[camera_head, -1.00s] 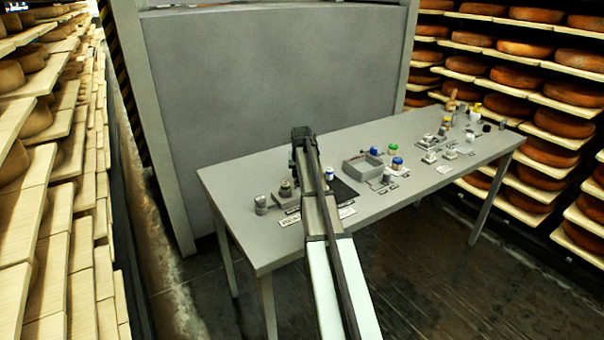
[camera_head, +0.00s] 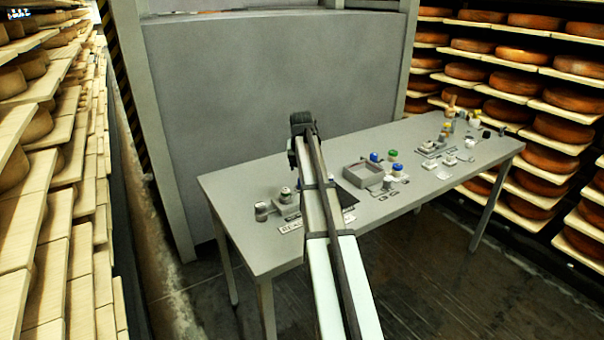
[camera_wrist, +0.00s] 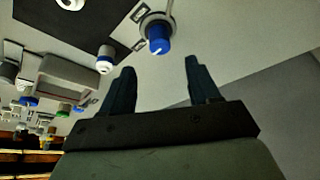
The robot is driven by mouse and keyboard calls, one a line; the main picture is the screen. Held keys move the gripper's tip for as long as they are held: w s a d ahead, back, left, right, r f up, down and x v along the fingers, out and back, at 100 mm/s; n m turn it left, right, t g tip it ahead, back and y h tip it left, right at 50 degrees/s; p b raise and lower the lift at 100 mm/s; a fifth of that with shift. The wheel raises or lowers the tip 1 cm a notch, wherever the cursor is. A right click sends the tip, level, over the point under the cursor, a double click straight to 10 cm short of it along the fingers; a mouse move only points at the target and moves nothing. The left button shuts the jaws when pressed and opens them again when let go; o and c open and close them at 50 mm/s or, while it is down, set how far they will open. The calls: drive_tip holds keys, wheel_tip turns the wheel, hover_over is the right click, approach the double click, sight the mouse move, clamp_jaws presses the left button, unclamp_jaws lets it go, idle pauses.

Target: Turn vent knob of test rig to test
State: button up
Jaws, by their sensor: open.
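In the wrist view a blue knob (camera_wrist: 158,38) with a white pointer line sits on a round grey mount. Small marked plates (camera_wrist: 141,12) stand beside the mount; their lettering is too small to read. My gripper (camera_wrist: 160,65) is open and empty. The knob lies beyond the fingertips, roughly in line with the gap between them, and the fingers appear apart from it. In the head view the dark end of my gripper (camera_head: 302,126) shows above the grey table (camera_head: 240,235). My arm covers the part of the table behind it, and I cannot make out the knob there.
A white bottle with a blue band (camera_wrist: 105,60) stands left of the fingers in the wrist view. A grey open tray (camera_head: 366,174), blue and green-capped jars (camera_head: 393,155) and small fixtures stand farther right. A grey canister (camera_head: 261,211) is near the table's left end. Cheese shelves flank the table.

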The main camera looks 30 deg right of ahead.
drive_tip(key=shift+v, duration=2.3)
